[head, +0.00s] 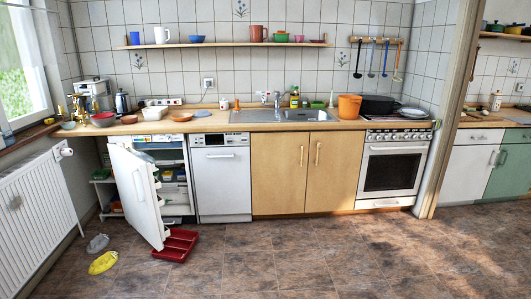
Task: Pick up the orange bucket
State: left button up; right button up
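The orange bucket (349,107) stands upright on the wooden counter, right of the sink and left of a dark pan on the stove. Neither of my grippers shows in the head view, so I cannot see their state. The bucket's inside is mostly hidden from this angle.
The counter (225,126) holds a sink (270,116) and a dark pan (378,104) beside the bucket. The fridge door (137,196) stands open at left, with a red crate (175,245) on the floor by it. Yellow and grey items lie nearby. The floor at centre and right is clear.

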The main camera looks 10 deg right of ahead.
aim_at(350, 105)
jog(key=i+l+z, duration=0.35)
jog(key=i, duration=0.7)
jog(key=i+z, duration=0.35)
jog(key=i, duration=0.75)
